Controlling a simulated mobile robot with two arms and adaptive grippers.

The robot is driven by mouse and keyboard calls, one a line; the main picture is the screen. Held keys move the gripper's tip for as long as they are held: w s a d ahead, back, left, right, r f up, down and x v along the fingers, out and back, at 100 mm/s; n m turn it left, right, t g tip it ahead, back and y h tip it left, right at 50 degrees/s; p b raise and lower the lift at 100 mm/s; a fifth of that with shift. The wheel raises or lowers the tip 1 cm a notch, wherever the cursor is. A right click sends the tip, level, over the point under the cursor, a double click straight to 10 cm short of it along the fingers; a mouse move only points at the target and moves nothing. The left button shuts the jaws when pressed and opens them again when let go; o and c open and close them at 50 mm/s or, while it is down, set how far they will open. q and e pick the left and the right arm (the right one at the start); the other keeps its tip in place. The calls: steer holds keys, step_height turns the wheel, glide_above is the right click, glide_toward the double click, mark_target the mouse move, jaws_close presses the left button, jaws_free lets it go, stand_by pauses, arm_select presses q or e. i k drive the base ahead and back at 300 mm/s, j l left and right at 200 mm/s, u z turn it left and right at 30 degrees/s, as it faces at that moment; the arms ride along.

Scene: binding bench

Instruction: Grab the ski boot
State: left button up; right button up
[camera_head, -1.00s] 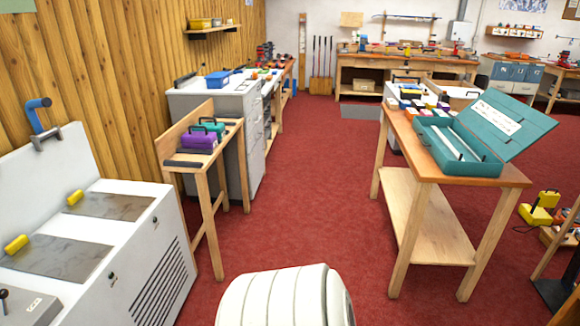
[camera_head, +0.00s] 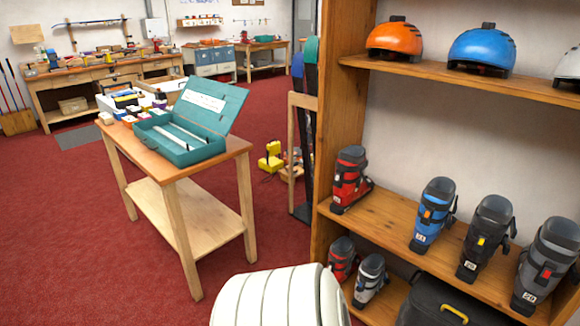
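Several ski boots stand on a wooden shelf unit at the right. On the middle shelf are a red and black boot (camera_head: 350,180), a blue boot (camera_head: 433,214), a black boot (camera_head: 486,238) and a dark grey boot (camera_head: 547,265). On the lower shelf are a smaller red boot (camera_head: 342,257) and a light grey boot (camera_head: 370,279). All stand upright. Neither of my grippers shows in the head view.
The shelf unit (camera_head: 328,130) has helmets on top, orange (camera_head: 395,40) and blue (camera_head: 482,50) among them. A black case (camera_head: 445,304) sits low. A wooden table (camera_head: 205,195) bears an open teal toolbox (camera_head: 190,135). Red carpet (camera_head: 75,230) is clear at left.

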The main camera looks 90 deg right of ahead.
mark_target(350, 185)
steer(key=z, duration=3.6)
steer(key=i+j+z, duration=0.15)
steer(key=z, duration=0.3)
steer(key=i+j+z, duration=0.15)
steer(key=j+z, duration=0.15)
steer(key=z, duration=0.15)
steer(key=i+j+z, duration=0.1)
steer(key=j+z, duration=0.15)
steer(key=z, duration=0.15)
steer(key=j+z, duration=0.3)
steer(key=z, duration=0.15)
